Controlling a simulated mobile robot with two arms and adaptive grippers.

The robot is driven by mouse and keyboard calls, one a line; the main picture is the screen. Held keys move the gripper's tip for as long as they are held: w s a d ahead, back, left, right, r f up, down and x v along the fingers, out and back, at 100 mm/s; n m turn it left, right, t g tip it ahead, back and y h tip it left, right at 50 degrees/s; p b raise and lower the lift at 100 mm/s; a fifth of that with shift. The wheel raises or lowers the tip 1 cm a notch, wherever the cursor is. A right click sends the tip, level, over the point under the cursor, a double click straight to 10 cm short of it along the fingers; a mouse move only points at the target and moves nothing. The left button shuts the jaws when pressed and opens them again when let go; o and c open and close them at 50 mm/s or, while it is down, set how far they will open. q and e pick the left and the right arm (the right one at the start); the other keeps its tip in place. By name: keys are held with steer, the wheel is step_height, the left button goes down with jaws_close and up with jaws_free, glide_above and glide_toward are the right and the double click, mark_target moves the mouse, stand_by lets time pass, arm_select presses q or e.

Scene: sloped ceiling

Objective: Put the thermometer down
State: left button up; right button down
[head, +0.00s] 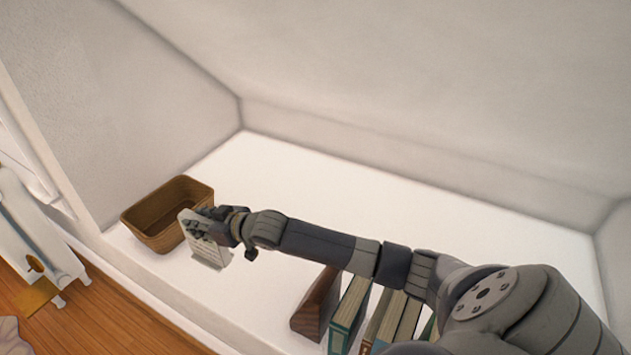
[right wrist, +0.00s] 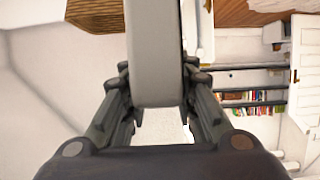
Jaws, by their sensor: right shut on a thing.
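The thermometer (head: 211,255) is a pale, flat, light-coloured piece with faint markings, in the head view left of centre. My right gripper (head: 204,228) is shut on its upper part, and the arm reaches in from the right. The thermometer's lower end is close to the white shelf surface (head: 285,180), just right of the brown basket; I cannot tell if it touches. In the right wrist view the thermometer (right wrist: 155,50) shows as a grey-white slab between the two fingers (right wrist: 158,85). My left gripper is not in view.
The brown basket (head: 160,243) stands on the shelf beside the right gripper. A brown wooden wedge (head: 313,305) and several books (head: 347,315) stand below my right forearm. The shelf behind the arm is clear, up to the white walls. A wooden floor (head: 120,315) lies below the shelf's front edge.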

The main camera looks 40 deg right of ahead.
mark_target(210, 247)
steer(key=shift+w+d, duration=0.15)
steer(key=shift+d, duration=0.05)
step_height(210, 247, down, 5)
steer(key=shift+f+b, duration=0.1)
steer(key=shift+b, duration=0.55)
step_height(210, 247, down, 4)
steer(key=shift+r+b, duration=0.2)
steer(key=shift+b, duration=0.25)
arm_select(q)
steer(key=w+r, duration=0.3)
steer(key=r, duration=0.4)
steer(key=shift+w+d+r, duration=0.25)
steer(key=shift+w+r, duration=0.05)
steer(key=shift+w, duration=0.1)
arm_select(e)
steer(key=shift+f, duration=0.6)
steer(key=c, duration=1.3)
jaws_free()
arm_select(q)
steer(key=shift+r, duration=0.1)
